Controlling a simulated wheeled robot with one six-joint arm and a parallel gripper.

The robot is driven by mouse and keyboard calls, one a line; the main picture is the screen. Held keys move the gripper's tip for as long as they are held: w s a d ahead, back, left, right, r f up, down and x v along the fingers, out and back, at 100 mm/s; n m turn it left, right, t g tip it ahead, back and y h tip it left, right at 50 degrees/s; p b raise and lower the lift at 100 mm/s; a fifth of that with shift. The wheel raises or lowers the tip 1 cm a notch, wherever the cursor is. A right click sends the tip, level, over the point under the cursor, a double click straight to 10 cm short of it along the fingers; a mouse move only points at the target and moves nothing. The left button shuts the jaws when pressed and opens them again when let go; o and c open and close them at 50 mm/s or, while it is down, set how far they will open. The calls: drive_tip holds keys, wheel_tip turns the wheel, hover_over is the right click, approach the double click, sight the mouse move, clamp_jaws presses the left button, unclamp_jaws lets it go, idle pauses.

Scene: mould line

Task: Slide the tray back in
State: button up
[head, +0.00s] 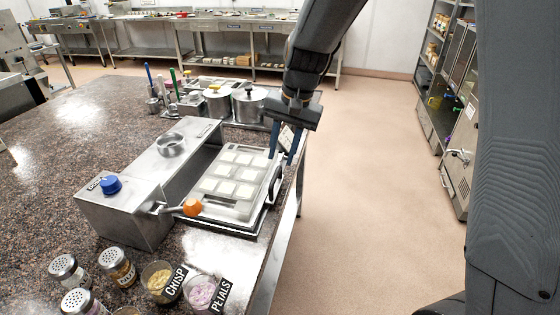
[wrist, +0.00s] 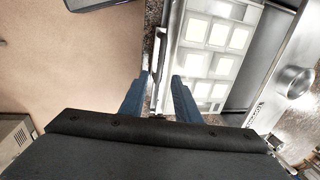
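The steel tray (head: 205,199) holds several pale square pieces in a grid. It lies beside the long steel housing (head: 125,205), near the right edge of the counter, with a bare dark strip between them. A bar handle (head: 277,184) runs along the tray's right side; it also shows in the wrist view (wrist: 158,72). My gripper (head: 282,158) is above the tray's right edge, fingers pointing down. In the wrist view its blue fingers (wrist: 162,86) are apart, with the bar appearing between them. I cannot tell whether either finger touches it.
An orange-knobbed lever (head: 192,207) sits at the tray's front left corner. Shakers and jars, including one labelled PETALS (head: 203,292), stand in front. Lidded pots (head: 249,105) stand behind. Open floor (head: 365,190) lies right of the counter.

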sight(278, 171)
drive_tip(key=shift+w+a+f+p, duration=0.1)
drive_tip(key=shift+a+f+p, duration=0.1)
drive_tip(key=shift+f, duration=0.95)
drive_tip(key=shift+w+a+f+p, duration=0.1)
drive_tip(key=shift+a+f+p, duration=0.1)
drive_tip(key=shift+f, duration=0.9)
drive_tip(key=shift+s, duration=0.1)
clamp_jaws()
